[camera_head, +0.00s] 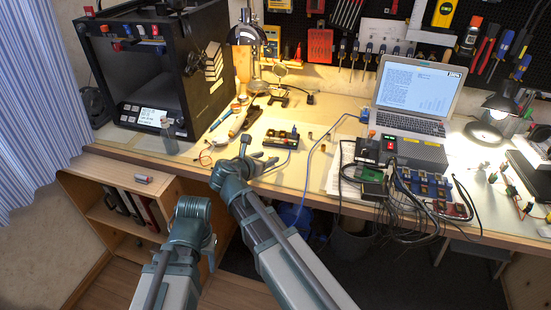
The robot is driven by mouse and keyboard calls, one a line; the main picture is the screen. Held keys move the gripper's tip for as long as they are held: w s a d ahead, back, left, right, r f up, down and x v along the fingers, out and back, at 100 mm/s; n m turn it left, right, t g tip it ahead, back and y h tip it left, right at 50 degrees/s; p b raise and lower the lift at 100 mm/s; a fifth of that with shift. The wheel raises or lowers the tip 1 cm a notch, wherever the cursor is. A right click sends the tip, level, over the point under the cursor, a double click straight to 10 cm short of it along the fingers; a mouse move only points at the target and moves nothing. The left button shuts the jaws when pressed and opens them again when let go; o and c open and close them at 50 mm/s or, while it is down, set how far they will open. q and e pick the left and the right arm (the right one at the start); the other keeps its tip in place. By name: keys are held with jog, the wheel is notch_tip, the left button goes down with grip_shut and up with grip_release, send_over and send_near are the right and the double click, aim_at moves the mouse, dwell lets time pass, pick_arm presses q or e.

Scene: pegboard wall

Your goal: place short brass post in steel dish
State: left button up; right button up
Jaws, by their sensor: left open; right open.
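A small brass-coloured piece (310,136) stands on the workbench right of the small black device; it is too small to tell whether it is the short brass post. I cannot make out the steel dish for certain. My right gripper (259,154) is open and empty over the bench's front part, left of the brass piece and in front of the black device. My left gripper (209,243) is lower, in front of the bench edge by the shelf unit; its fingers are hard to make out and nothing shows in it.
A black 3D printer (150,75) stands at the left of the workbench (330,108). A small black device (281,139) lies near the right gripper. A laptop (416,92), cabled electronics (420,190) and a lamp (497,108) fill the right side. A pegboard with tools is behind.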

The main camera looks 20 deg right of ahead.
jog(key=shift+x, duration=1.15)
pick_arm(q)
jog(key=shift+w+d+f, duration=0.25)
jog(key=shift+d+f, duration=0.2)
jog(key=shift+d, duration=0.1)
pick_arm(e)
jog(key=shift+s+a, duration=0.1)
jog(key=shift+a, duration=0.05)
grip_shut()
pick_arm(q)
jog(key=shift+r, duration=0.15)
pick_arm(e)
jog(key=shift+r, duration=0.2)
